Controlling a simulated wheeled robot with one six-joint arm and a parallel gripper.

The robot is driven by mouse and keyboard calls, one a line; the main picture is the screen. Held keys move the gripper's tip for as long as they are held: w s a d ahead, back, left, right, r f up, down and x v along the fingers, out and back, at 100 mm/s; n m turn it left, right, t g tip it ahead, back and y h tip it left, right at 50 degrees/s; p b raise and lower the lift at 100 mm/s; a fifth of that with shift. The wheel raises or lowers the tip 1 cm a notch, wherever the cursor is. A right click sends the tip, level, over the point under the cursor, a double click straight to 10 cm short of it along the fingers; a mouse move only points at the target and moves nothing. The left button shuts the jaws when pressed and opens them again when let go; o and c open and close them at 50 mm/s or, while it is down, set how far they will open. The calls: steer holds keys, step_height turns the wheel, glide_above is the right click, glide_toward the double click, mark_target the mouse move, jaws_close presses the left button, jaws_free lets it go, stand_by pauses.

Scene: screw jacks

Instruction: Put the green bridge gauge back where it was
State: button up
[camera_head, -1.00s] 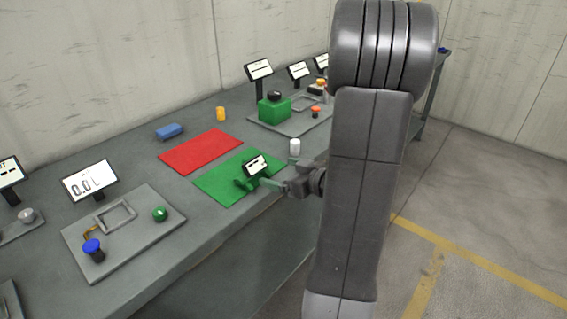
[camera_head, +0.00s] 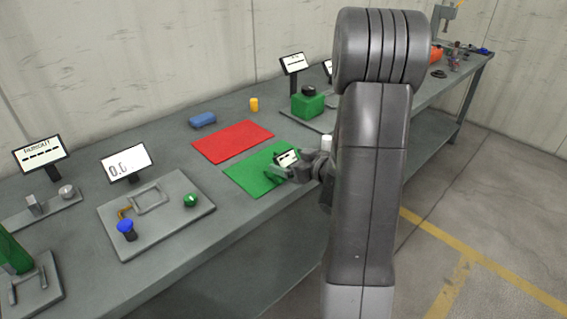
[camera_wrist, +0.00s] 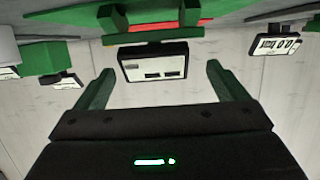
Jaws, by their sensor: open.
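The green bridge gauge, with its small white display, is at the green mat (camera_head: 250,178) in the head view. In the wrist view the gauge (camera_wrist: 154,37) shows two green legs, a crossbar and a dark-framed display (camera_wrist: 155,63). My gripper (camera_head: 283,173) is low over the mat's right part, close to the gauge. In the wrist view its two green fingers (camera_wrist: 160,70) stand apart, one to each side of the display, with visible gaps. The gauge's lower part is mostly hidden in the head view by my gripper.
A red mat (camera_head: 233,141) lies beside the green one. A grey plate (camera_head: 168,235) with a blue knob is at left. A white cylinder (camera_head: 327,143) is near my gripper.

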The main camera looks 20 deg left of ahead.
mark_target(287, 158)
steer(key=x, duration=0.4)
steer(key=shift+w+a, duration=0.1)
steer(key=shift+w, duration=0.2)
steer(key=shift+c, duration=0.4)
steer(key=c, duration=1.3)
